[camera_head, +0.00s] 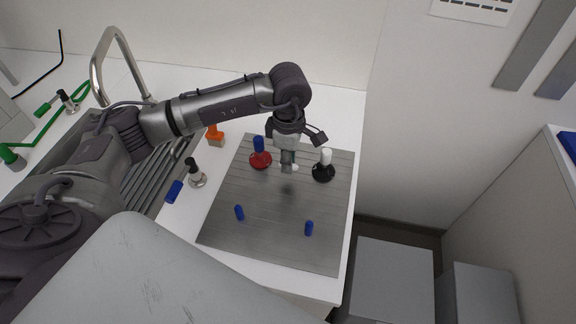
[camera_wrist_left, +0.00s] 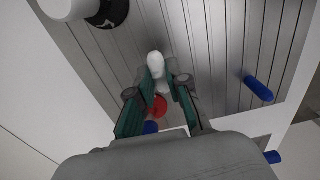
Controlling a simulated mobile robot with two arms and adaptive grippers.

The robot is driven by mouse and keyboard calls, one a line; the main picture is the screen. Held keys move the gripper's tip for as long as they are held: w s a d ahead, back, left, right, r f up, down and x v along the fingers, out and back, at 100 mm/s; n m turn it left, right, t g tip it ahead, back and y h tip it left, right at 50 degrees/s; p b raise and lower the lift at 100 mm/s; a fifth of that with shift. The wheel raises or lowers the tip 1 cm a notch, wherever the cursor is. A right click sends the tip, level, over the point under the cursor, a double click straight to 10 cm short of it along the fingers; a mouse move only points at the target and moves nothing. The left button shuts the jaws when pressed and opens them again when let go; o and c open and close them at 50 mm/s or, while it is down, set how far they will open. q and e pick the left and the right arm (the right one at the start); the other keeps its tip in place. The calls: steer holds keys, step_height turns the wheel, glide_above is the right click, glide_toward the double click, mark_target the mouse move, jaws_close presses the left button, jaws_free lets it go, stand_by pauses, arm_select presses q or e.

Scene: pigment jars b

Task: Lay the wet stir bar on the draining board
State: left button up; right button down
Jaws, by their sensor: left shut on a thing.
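My left gripper (camera_head: 288,167) is shut on a white stir bar (camera_wrist_left: 155,62), whose rounded end shows between the fingers in the left wrist view. In the head view the white bar is mostly hidden by the gripper. The gripper points down over the grey, grooved draining board (camera_head: 270,245), near its far side, between two jars. I cannot tell whether the bar touches the board. Two blue stir bars (camera_head: 239,212) (camera_head: 309,228) lie apart on the near half of the board. My right gripper is not in view.
A red jar with a blue top (camera_head: 260,158) stands left of the gripper, a black jar with a white top (camera_head: 323,171) right of it. Left of the board are another jar (camera_head: 196,178), a blue piece (camera_head: 174,191) and an orange-topped item (camera_head: 215,137). The board's near middle is clear.

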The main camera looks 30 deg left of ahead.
mark_target(288, 178)
arm_select(q)
step_height(288, 178, down, 4)
steer(key=shift+a+r+p, duration=0.1)
steer(key=shift+r+p, duration=0.05)
steer(key=shift+p, duration=0.7)
steer(key=shift+w+f, duration=0.1)
steer(key=shift+f, duration=0.1)
steer(key=shift+f, duration=0.1)
steer(key=shift+f+b, duration=0.15)
steer(key=shift+b, duration=0.15)
steer(key=o, duration=0.7)
